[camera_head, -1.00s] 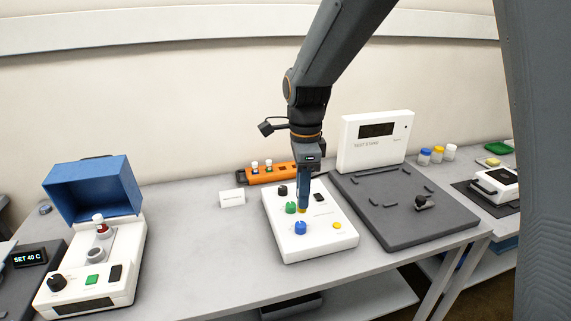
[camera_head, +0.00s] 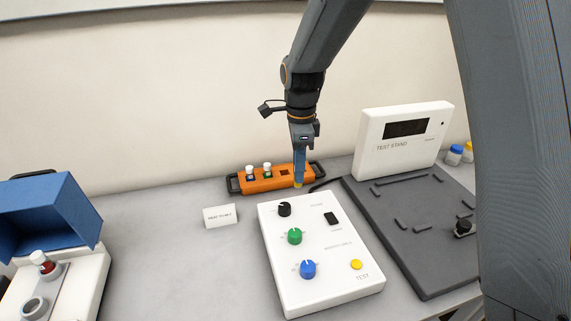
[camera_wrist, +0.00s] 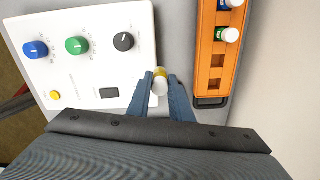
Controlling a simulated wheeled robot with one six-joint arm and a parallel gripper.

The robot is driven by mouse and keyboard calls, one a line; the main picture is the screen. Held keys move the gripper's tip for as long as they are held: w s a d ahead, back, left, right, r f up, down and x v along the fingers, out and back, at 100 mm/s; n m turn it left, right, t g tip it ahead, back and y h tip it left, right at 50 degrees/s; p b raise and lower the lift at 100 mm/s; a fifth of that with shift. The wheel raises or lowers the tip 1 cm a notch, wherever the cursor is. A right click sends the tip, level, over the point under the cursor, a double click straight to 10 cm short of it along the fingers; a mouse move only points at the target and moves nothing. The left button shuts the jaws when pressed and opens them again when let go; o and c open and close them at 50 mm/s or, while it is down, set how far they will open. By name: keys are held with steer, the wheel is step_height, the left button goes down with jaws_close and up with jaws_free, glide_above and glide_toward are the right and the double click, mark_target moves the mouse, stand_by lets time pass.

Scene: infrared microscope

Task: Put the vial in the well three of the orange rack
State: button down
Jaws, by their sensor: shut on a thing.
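My gripper (camera_wrist: 160,92) is shut on a vial (camera_wrist: 159,82) with a white top and a yellow band. In the head view my gripper (camera_head: 299,182) points down in front of the right part of the orange rack (camera_head: 256,185), with only a yellow bit of the vial showing. In the wrist view the orange rack (camera_wrist: 203,55) lies to the right of the vial, apart from it. Two white-capped vials, one green-banded (camera_wrist: 228,35) and one blue-banded (camera_wrist: 232,3), stand in it. Two empty square wells (camera_wrist: 217,61) follow towards its near end.
A white control box (camera_head: 320,260) with knobs lies in front of the rack. A dark test stand base (camera_head: 410,235) is on the right. A small white card (camera_head: 220,216) stands left of the box. A blue-lidded device (camera_head: 45,225) is at far left. Bare table lies between.

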steer(key=w+a+p, duration=0.2)
steer(key=w+a, duration=0.2)
steer(key=w, duration=0.8)
steer(key=shift+w+d+f+p, duration=0.1)
steer(key=shift+f+p, duration=0.6)
steer(key=shift+f, duration=1.05)
steer(key=shift+d+f+p, duration=0.1)
steer(key=shift+f+p, duration=0.55)
steer(key=shift+f, duration=1.1)
steer(key=c, duration=1.6)
jaws_free()
steer(key=shift+r, duration=0.1)
